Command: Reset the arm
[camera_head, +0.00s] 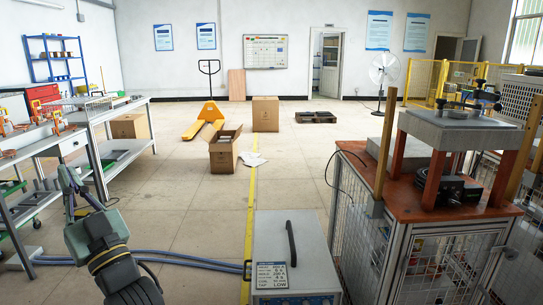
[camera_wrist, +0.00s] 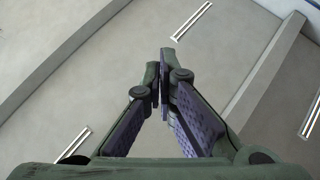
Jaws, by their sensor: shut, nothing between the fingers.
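My gripper (camera_head: 66,175) stands at the lower left in the head view, pointing up beside the left workbench, at the end of my grey-green arm. In the wrist view my gripper (camera_wrist: 163,60) has its two purple-padded fingers brought together at the tips, with nothing between them. Behind the fingers the wrist view shows a pale ceiling with beams and strip lights, so the gripper faces upward. The induction heater (camera_head: 290,258), a grey box with a black handle and a labelled front panel, stands at the bottom centre. My gripper is left of it and apart from it.
Left workbenches (camera_head: 75,150) hold tools and parts close to my arm. A wooden-topped caged press station (camera_head: 400,190) fills the right. Blue hoses (camera_head: 190,258) run across the floor to the heater. An open carton (camera_head: 225,152) and yellow pallet jack (camera_head: 205,118) stand farther back. The middle floor is clear.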

